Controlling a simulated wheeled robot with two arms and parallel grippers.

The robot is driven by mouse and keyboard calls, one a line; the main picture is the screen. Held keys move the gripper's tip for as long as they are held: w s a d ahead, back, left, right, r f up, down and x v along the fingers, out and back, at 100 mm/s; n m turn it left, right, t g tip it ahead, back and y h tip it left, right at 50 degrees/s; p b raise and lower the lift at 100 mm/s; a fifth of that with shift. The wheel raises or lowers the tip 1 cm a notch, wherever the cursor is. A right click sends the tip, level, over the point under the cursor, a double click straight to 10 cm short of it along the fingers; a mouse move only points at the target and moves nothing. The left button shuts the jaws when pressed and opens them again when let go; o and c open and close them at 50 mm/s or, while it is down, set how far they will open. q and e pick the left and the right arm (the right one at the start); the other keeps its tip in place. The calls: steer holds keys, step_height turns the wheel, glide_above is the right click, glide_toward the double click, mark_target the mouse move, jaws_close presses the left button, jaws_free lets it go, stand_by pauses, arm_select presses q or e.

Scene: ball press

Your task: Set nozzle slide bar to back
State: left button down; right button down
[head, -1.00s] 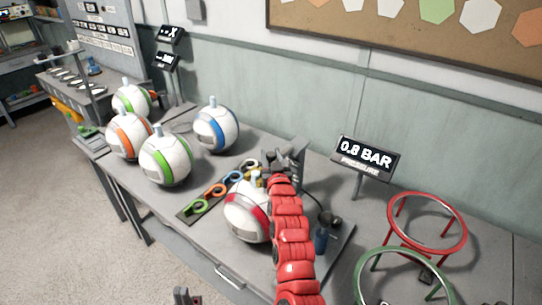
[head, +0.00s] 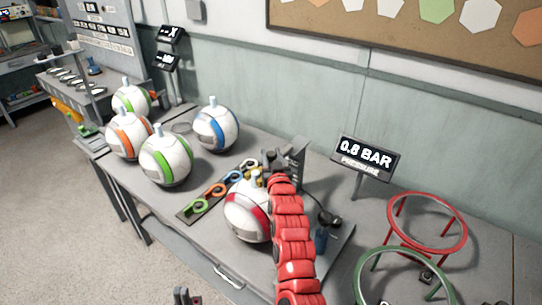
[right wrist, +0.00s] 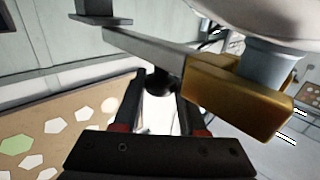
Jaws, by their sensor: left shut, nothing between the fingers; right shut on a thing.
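The ball press (head: 297,160) stands at the back of the table, beside a white ball with a red band (head: 241,217). In the right wrist view, a grey slide bar (right wrist: 150,48) runs to a gold block (right wrist: 235,95) with a grey cylinder, under a pale rounded surface. A round black knob (right wrist: 158,79) is between the fingertips of my right gripper (right wrist: 160,90), which is shut on it. In the head view, my red right arm partly hides the press and the right gripper (head: 271,160). My left gripper (head: 186,297) is shut and empty at the bottom edge.
Several other banded balls (head: 165,160) stand to the left on the table. A row of colored rings (head: 218,190) lies before the press. A 0.8 BAR display (head: 364,158), a red ring stand (head: 427,220) and a green one (head: 404,260) are to the right.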

mark_target(289, 146)
steer(key=w+d+b, duration=0.1)
steer(key=w+b, duration=0.1)
steer(key=w+d+b, duration=0.2)
steer(key=w, duration=0.1)
steer(key=w+d+b, duration=0.2)
steer(key=shift+w+d+f, duration=0.1)
steer(key=shift+w, duration=0.05)
steer(key=shift+w+d, duration=0.2)
steer(key=shift+w, duration=0.05)
steer(key=shift+d+r, duration=0.1)
steer(key=shift+r, duration=0.1)
steer(key=shift+w, duration=0.1)
steer(key=c, duration=0.9)
jaws_free()
steer(key=o, duration=0.4)
steer(key=shift+w+d+f, duration=0.1)
steer(key=shift+o, duration=0.2)
